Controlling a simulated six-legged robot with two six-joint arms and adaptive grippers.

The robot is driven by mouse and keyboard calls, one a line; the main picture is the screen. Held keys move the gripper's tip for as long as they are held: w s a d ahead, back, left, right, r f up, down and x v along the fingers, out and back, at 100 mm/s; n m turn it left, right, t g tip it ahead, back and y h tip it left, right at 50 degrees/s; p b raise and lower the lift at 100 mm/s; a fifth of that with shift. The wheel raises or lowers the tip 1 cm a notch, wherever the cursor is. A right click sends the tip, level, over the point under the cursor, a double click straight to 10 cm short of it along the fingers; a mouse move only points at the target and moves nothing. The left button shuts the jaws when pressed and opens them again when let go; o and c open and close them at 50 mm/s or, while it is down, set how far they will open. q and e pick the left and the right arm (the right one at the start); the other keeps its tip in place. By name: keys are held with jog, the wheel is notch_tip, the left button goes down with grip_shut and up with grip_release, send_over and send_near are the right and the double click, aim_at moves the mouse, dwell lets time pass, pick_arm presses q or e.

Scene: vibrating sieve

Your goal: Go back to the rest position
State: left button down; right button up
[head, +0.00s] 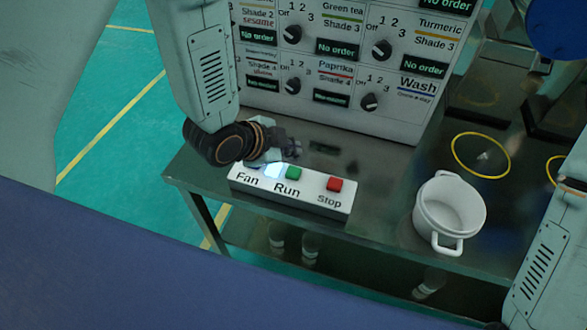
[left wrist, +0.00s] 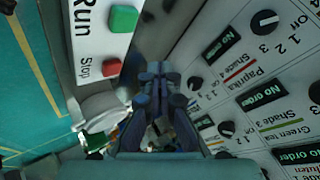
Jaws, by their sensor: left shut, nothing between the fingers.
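My left gripper (head: 292,148) is shut and empty in the head view, just above the back edge of the button box (head: 290,194). In the left wrist view the gripper's closed fingers (left wrist: 160,80) point at the gap between the button box and the control panel. The box carries a lit Fan button (head: 272,171), a green Run button (head: 294,173) and a red Stop button (head: 334,184). The left wrist view shows the green button (left wrist: 124,18) and the red button (left wrist: 111,67) apart from the fingers. My right gripper is not in view; only part of that arm shows at the right.
The control panel (head: 345,60) with knobs and "No order" displays stands behind the box on a metal table (head: 385,190). A white two-handled pot (head: 450,212) stands at the table's right front. A yellow ring (head: 454,151) marks the tabletop behind it.

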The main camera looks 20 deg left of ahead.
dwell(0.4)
pick_arm(q)
jog(key=shift+s+a+n, duration=0.1)
jog(key=shift+a+n, duration=0.1)
jog(key=shift+n, duration=0.5)
jog(key=s+a+f+n, duration=0.1)
jog(key=s+a+f+n+g+y, duration=0.1)
jog(key=s+f+n, duration=0.1)
jog(key=s+f+n+b, duration=0.1)
jog(key=n, duration=0.1)
jog(key=shift+s+a+f+y, duration=0.2)
jog(key=shift+a+y, duration=0.2)
jog(key=s+a+f+n+g+y+b, duration=0.1)
jog(key=s+a+f+n+g+b, duration=0.1)
jog(key=s+f, duration=0.7)
jog(key=s+a+f+n+g+y+b, duration=0.1)
jog(key=s+a+f+n+g+b, duration=0.2)
jog(key=s+f, duration=0.5)
jog(key=s+n+g+b, duration=0.1)
jog(key=s+n+g, duration=0.1)
jog(key=s, duration=0.6)
jog(key=shift+f+n, duration=0.4)
jog(key=shift+n, duration=0.2)
